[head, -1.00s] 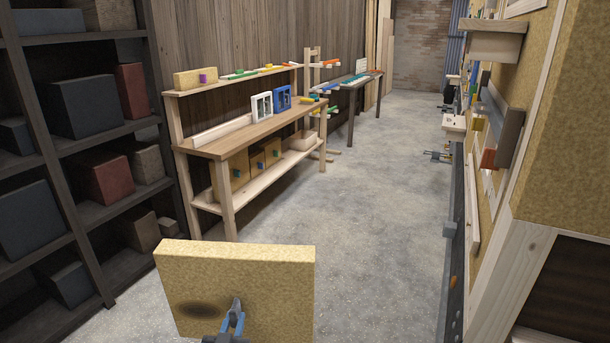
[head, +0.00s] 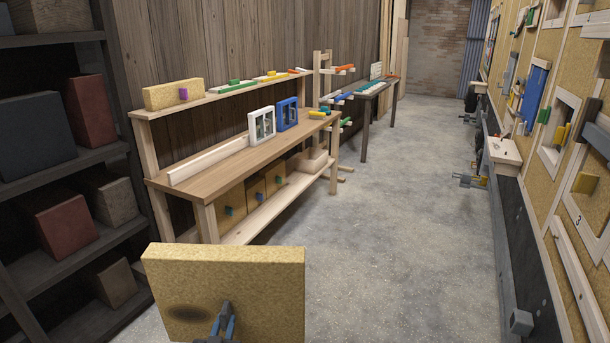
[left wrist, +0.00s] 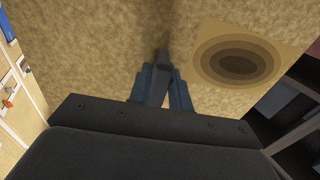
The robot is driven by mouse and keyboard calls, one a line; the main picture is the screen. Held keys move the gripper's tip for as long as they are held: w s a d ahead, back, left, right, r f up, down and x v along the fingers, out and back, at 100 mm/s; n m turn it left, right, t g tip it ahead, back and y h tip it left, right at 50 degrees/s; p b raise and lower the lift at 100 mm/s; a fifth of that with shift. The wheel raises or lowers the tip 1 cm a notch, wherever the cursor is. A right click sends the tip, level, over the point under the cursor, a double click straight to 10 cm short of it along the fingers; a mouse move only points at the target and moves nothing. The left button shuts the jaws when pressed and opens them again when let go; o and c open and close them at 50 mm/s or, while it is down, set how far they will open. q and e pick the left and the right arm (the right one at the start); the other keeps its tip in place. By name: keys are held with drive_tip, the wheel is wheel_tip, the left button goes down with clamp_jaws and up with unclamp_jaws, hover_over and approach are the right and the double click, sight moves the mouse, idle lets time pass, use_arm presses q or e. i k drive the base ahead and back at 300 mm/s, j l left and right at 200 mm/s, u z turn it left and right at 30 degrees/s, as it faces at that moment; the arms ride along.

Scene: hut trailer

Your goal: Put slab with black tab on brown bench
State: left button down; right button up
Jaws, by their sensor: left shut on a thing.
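The tan speckled slab (head: 265,280) stands upright at the bottom of the head view. A dark oval patch marks its lower left. My left gripper (head: 225,312) is shut on the slab's tab and holds it clear of the floor. In the left wrist view the slab (left wrist: 100,45) fills most of the picture, and a dark tab (left wrist: 162,60) shows between the fingers (left wrist: 158,85). The brown bench (head: 210,178) is ahead, beyond the slab, along the wooden wall. My right gripper is out of view.
On the bench are a pale wooden rail (head: 208,160), a white frame (head: 261,126) and a blue frame (head: 287,114). Its front top is bare. More slabs (head: 228,200) stand on its lower shelf. A dark shelf rack (head: 85,210) is at left; the floor (head: 400,230) is open.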

sight(217, 170)
drive_tip(key=i+z, duration=0.3)
drive_tip(key=i, duration=0.55)
drive_tip(key=i+j+z, duration=0.25)
drive_tip(key=i, duration=0.55)
drive_tip(key=i+l+z, duration=0.15)
drive_tip(key=i+z, duration=0.15)
drive_tip(key=i, duration=0.45)
drive_tip(key=i+z, duration=0.35)
drive_tip(key=i, duration=0.4)
drive_tip(key=i+u, duration=0.2)
drive_tip(key=u, duration=1.3)
